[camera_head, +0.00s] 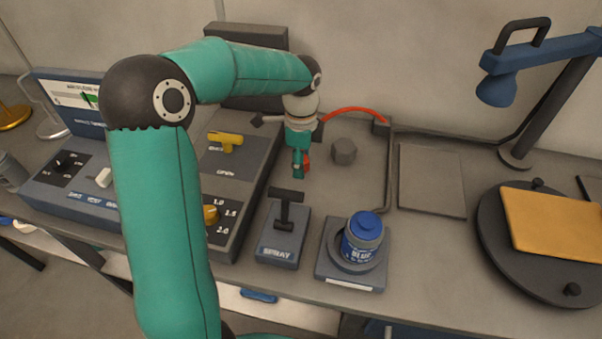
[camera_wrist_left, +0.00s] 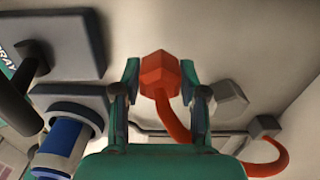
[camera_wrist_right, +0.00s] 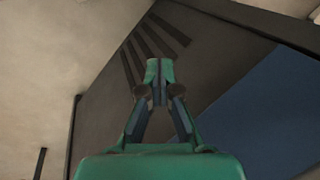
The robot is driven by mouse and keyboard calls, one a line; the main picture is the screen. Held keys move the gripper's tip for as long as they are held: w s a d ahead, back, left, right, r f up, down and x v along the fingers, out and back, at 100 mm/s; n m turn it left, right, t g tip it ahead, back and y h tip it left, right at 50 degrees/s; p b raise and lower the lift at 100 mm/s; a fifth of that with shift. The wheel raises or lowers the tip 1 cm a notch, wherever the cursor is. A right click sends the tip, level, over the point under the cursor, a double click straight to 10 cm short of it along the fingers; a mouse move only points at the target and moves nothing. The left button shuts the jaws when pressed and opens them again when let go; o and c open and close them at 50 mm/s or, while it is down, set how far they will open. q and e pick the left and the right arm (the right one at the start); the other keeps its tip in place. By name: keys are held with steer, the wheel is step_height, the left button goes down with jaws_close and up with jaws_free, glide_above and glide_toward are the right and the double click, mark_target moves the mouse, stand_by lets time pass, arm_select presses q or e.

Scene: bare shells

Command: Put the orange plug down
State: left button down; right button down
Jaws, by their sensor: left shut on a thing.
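The orange plug (camera_head: 306,160) is mostly hidden by my left gripper (camera_head: 300,165) in the head view. In the left wrist view the plug (camera_wrist_left: 160,72) sits between the two fingers of my left gripper (camera_wrist_left: 160,82), which is shut on it. Its orange cable (camera_head: 352,110) arches to a small dark block (camera_head: 381,127) on the bench. The plug is low over the bench, left of a grey hexagonal piece (camera_head: 344,151); I cannot tell if it touches the surface. My right gripper (camera_wrist_right: 159,72) is shut and empty in the right wrist view.
A SPRAY lever box (camera_head: 278,250) and a blue jar (camera_head: 363,236) on a stand are in front. A panel with a yellow handle (camera_head: 226,140) is left. A flat grey plate (camera_head: 432,180) and a round turntable (camera_head: 497,245) are right. Bare bench surrounds the hexagonal piece.

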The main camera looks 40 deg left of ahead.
mark_target(301, 184)
arm_select(q)
step_height(301, 184, down, 4)
steer(key=shift+f, duration=0.25)
steer(key=shift+f+b, duration=0.4)
steer(key=shift+f, duration=0.2)
steer(key=c, duration=0.6)
jaws_free()
steer(key=shift+c, duration=0.2)
steer(key=shift+r, duration=0.15)
step_height(301, 184, up, 13)
steer(key=shift+p, duration=0.5)
